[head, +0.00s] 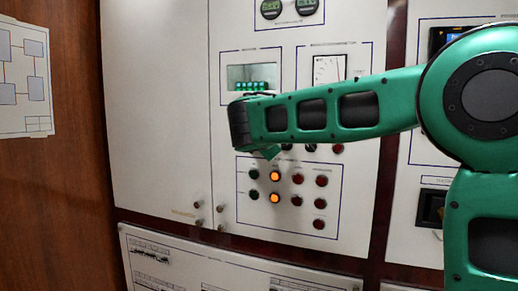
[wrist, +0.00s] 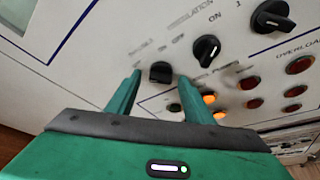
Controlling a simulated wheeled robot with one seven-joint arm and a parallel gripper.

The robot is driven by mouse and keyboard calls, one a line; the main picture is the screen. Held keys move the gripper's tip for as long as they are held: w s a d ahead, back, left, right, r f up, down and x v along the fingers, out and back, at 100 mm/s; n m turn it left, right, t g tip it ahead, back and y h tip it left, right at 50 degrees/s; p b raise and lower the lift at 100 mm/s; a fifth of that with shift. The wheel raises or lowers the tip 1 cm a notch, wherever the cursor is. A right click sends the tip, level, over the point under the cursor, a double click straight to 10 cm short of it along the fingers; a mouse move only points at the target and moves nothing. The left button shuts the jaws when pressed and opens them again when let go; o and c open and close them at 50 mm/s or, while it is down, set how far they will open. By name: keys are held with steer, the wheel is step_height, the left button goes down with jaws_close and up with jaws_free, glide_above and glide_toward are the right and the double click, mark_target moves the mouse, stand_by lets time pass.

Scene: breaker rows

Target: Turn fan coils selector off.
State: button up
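Three black rotary selectors show on the white panel in the wrist view: a left one (wrist: 160,72), a middle one (wrist: 206,50) and a right one (wrist: 272,17). Their labels are partly blurred, so I cannot read which is the fan coils selector. My gripper (wrist: 161,76) is open, its two green fingers pointing at the panel on either side of the left selector. I cannot tell whether they touch it. In the head view my gripper (head: 268,152) is at the panel just above the lamp rows, and my arm hides most of the selector row.
Below the selectors are green, red and lit orange lamps (head: 275,176). Above are a window with green-lit breakers (head: 252,84) and a white meter (head: 328,69). A plain white door (head: 160,110) with small knobs is at left. Another panel stands at right.

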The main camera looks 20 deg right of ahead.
steer(key=v, duration=1)
steer(key=shift+s, duration=0.25)
steer(key=shift+a+r, duration=0.1)
steer(key=s+d+f+m+g, duration=0.4)
steer(key=s+d+f+m, duration=0.4)
steer(key=d+f, duration=0.2)
steer(key=s+d+f+m+g, duration=0.4)
steer(key=s+d+f+m, duration=0.35)
steer(key=d+f, duration=0.35)
steer(key=s+f+m+g+y, duration=0.2)
steer(key=s+f+m, duration=0.4)
steer(key=s, duration=0.6)
steer(key=s+f+m+g+y, duration=0.3)
steer(key=s+f+m, duration=0.4)
steer(key=s, duration=0.5)
steer(key=shift+s+a+f+m+g, duration=0.3)
steer(key=shift+s+m+g, duration=0.1)
steer(key=shift+g, duration=0.1)
